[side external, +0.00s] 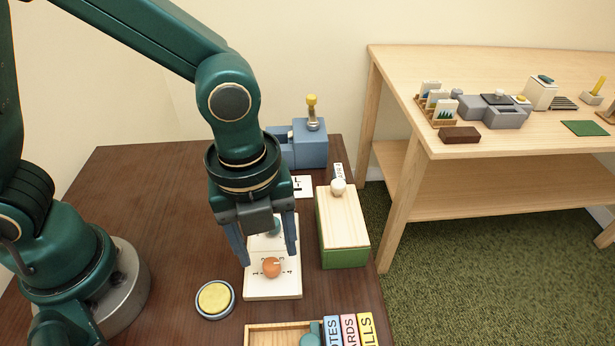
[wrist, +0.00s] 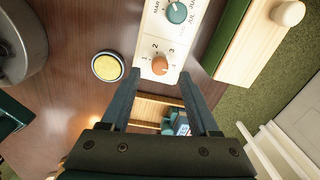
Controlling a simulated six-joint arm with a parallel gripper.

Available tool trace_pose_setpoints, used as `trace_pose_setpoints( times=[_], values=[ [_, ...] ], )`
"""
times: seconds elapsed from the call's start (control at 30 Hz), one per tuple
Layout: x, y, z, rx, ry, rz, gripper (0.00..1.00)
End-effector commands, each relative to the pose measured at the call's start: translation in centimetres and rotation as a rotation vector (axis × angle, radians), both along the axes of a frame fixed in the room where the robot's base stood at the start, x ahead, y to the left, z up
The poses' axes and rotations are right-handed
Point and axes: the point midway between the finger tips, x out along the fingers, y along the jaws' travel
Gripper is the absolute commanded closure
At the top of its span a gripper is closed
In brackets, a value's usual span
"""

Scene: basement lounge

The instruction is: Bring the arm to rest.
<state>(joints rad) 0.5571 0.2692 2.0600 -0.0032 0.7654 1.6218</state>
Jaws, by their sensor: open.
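My gripper (side external: 264,252) points down over the dark wooden table (side external: 140,190), above a white panel (side external: 286,286) with an orange knob (side external: 272,267) and a teal knob (side external: 274,227). Its two fingers are spread apart with nothing between them. In the wrist view my gripper (wrist: 158,88) shows open, its fingertips near the panel edge on either side of the orange knob (wrist: 160,65). The teal knob (wrist: 177,12) is farther up the panel there. I cannot tell whether the fingers touch the panel.
A yellow round button (side external: 215,299) lies left of the panel. A green box with a wooden lid (side external: 343,222) stands to the right. A blue device (side external: 307,145) is behind. A wooden tray (side external: 262,329) and several labelled blocks (side external: 349,330) are in front. The table's left is clear.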

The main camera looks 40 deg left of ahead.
Motion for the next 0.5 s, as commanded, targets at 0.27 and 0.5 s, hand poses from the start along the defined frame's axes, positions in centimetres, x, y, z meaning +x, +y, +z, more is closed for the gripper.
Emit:
trace_pose_setpoints(
  times=[0.27,0.5],
  values=[
    [0.0,0.0,2.3,-0.001,-0.002,0.000,0.39],
    [-0.1,0.1,2.3,-0.001,-0.001,0.000,0.39]
  ],
)
